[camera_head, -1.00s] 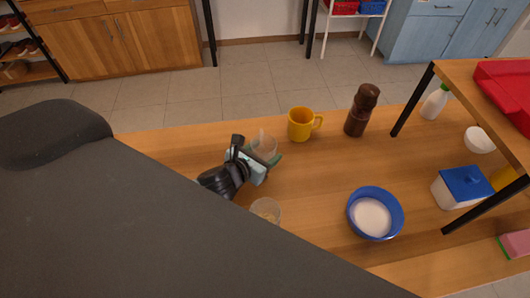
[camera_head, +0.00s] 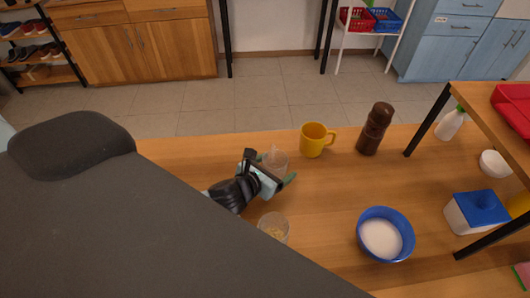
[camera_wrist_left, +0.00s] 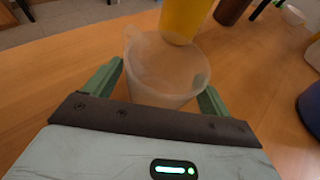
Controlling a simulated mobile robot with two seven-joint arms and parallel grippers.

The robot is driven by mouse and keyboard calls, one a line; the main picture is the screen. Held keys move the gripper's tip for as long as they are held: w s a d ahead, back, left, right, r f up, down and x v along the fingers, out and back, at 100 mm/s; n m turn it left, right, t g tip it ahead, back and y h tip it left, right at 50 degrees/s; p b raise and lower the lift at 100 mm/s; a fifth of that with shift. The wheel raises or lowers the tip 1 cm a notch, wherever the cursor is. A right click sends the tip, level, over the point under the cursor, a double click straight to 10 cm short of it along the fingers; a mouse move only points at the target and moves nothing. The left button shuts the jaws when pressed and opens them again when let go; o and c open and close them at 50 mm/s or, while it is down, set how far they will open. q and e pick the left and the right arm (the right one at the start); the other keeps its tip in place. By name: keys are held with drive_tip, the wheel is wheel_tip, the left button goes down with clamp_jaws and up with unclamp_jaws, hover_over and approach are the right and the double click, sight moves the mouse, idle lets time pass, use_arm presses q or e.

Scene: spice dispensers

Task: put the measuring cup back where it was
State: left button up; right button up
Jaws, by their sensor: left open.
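The measuring cup (camera_head: 277,160) is a clear, frosted cup with a spout, upright on the wooden table. It also shows in the left wrist view (camera_wrist_left: 163,70). My left gripper (camera_head: 273,175) is open, with its two green fingers (camera_wrist_left: 158,85) on either side of the cup and apart from it or barely beside it; contact cannot be told. In the head view the gripper hides the lower part of the cup. My right gripper is not in view.
A yellow mug (camera_head: 314,140) stands just behind the cup, with a brown grinder (camera_head: 375,129) to its right. A clear cup with yellowish contents (camera_head: 273,228) is nearer. A blue bowl (camera_head: 368,222) of white contents sits right. A shelf (camera_head: 490,125) bounds the right side.

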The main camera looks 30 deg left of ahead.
use_arm(q)
drive_tip(key=p+v, duration=0.1)
drive_tip(key=v, duration=0.1)
drive_tip(key=p+v, duration=0.1)
drive_tip(key=v, duration=0.2)
drive_tip(key=p+v, duration=0.1)
drive_tip(key=v, duration=0.1)
drive_tip(key=shift+r, duration=0.35)
drive_tip(key=v, duration=0.2)
drive_tip(key=p+v, duration=0.1)
drive_tip(key=shift+s+f, duration=0.25)
drive_tip(key=shift+s+a+r, duration=0.15)
drive_tip(key=shift+s+r, duration=0.05)
drive_tip(key=shift+s, duration=0.45)
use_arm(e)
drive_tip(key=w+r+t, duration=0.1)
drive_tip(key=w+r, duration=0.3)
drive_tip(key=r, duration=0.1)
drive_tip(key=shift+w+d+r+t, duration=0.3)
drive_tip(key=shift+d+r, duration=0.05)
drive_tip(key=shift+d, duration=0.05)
use_arm(q)
drive_tip(key=shift+s, duration=0.1)
